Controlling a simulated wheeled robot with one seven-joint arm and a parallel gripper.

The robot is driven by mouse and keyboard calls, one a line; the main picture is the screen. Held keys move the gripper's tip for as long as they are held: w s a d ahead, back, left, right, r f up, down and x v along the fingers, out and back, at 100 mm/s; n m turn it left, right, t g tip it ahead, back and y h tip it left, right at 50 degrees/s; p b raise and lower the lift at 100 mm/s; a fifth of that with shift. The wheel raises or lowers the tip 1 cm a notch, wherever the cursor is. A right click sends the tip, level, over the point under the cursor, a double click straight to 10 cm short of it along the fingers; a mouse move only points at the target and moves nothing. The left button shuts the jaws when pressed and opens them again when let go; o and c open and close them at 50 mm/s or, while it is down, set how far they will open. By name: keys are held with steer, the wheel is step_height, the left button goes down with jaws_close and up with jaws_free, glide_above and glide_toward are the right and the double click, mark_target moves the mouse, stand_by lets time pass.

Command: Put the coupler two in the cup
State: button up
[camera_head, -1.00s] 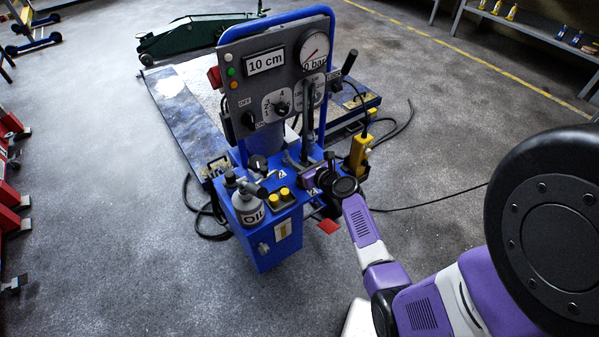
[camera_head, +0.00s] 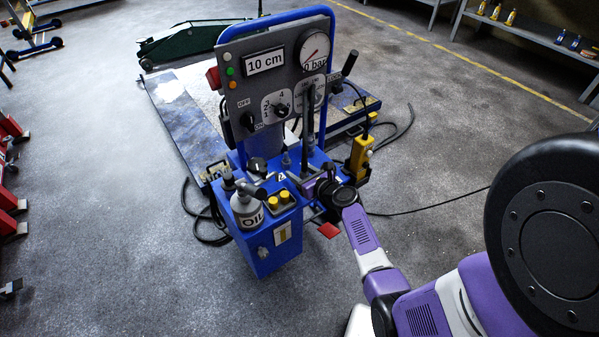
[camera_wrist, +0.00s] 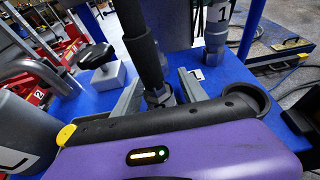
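My gripper (camera_head: 306,183) is low in front of the blue unit's upright panel. In the wrist view its two grey fingers (camera_wrist: 160,93) stand apart, one on each side of a metal fitting (camera_wrist: 158,97) at the foot of a black upright hose or handle (camera_wrist: 144,48). I cannot tell whether they touch it. No number shows on this fitting, so I cannot confirm it is coupler two. A metal coupler marked 1 (camera_wrist: 214,42) stands to its right. I cannot clearly identify the cup; a black round rim (camera_wrist: 250,96) shows at the right, possibly part of my gripper.
The blue unit (camera_head: 270,258) carries an oil bottle (camera_head: 245,207), yellow caps (camera_head: 278,198) and a control panel (camera_head: 277,85). A black knob (camera_wrist: 97,55) stands left of the fingers.

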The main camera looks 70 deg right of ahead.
steer(key=shift+r, duration=0.2)
steer(key=p+v, duration=0.2)
steer(key=v, duration=1)
steer(key=s+a+r+n+y, duration=0.1)
steer(key=s+a+n, duration=0.2)
steer(key=a+n, duration=0.8)
steer(key=s+a+r+n+y, duration=0.1)
steer(key=s+a+n, duration=0.2)
steer(key=a+n, duration=0.75)
steer(key=s+a+r+n+t+y, duration=0.1)
steer(key=s+a+r+n+y, duration=0.1)
steer(key=a+r+n, duration=0.5)
steer(key=s+a+r+n+t+y, duration=0.2)
steer(key=s+a+r+n, duration=0.3)
steer(key=a+r+n, duration=0.3)
step_height(320, 180, up, 4)
steer(key=n+y, duration=0.1)
steer(key=n, duration=0.5)
steer(key=shift+s+a, duration=0.15)
steer(key=shift+s, duration=0.1)
